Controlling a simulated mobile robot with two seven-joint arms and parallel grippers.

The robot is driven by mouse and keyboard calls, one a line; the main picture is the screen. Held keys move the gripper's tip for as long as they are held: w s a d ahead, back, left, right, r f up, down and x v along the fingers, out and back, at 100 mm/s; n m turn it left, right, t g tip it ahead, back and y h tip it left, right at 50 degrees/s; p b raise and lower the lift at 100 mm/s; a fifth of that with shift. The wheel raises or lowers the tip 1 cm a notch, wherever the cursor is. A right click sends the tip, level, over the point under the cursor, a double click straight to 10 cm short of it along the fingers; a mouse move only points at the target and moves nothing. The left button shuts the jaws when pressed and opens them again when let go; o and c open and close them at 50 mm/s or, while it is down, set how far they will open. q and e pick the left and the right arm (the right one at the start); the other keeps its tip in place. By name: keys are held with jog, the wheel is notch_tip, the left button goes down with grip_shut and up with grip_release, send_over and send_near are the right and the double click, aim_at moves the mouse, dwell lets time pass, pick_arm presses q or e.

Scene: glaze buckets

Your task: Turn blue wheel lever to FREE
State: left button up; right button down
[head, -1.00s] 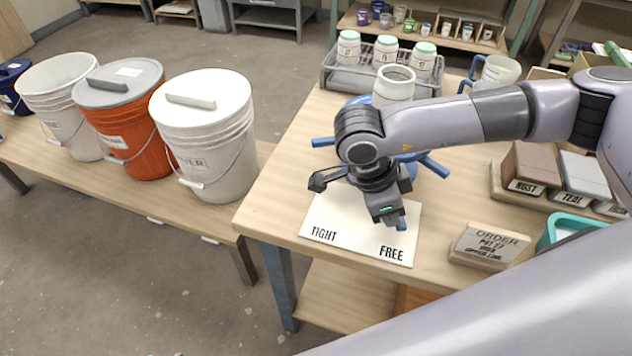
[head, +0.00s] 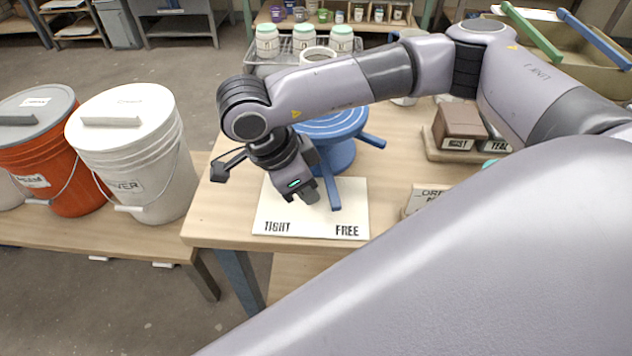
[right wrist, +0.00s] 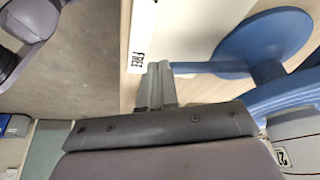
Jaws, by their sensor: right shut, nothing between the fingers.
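The blue wheel (head: 335,150) stands on the table behind a white card marked TIGHT at left and FREE (head: 347,231) at right. Its blue lever (head: 333,194) points to the front over the card, its tip nearer FREE than TIGHT. My right gripper (head: 312,197) is shut and empty, low over the card, just left of the lever in the head view. In the right wrist view the closed fingers (right wrist: 160,88) meet the end of the lever (right wrist: 200,67); I cannot tell whether they touch. My arm hides part of the wheel. My left gripper is out of view.
An order sign (head: 424,197) and labelled blocks (head: 461,122) are at right. A white bucket (head: 135,150) and an orange bucket (head: 50,165) stand on a lower bench at left.

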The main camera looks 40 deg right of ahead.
jog(key=v, duration=0.7)
jog(key=shift+d, duration=0.15)
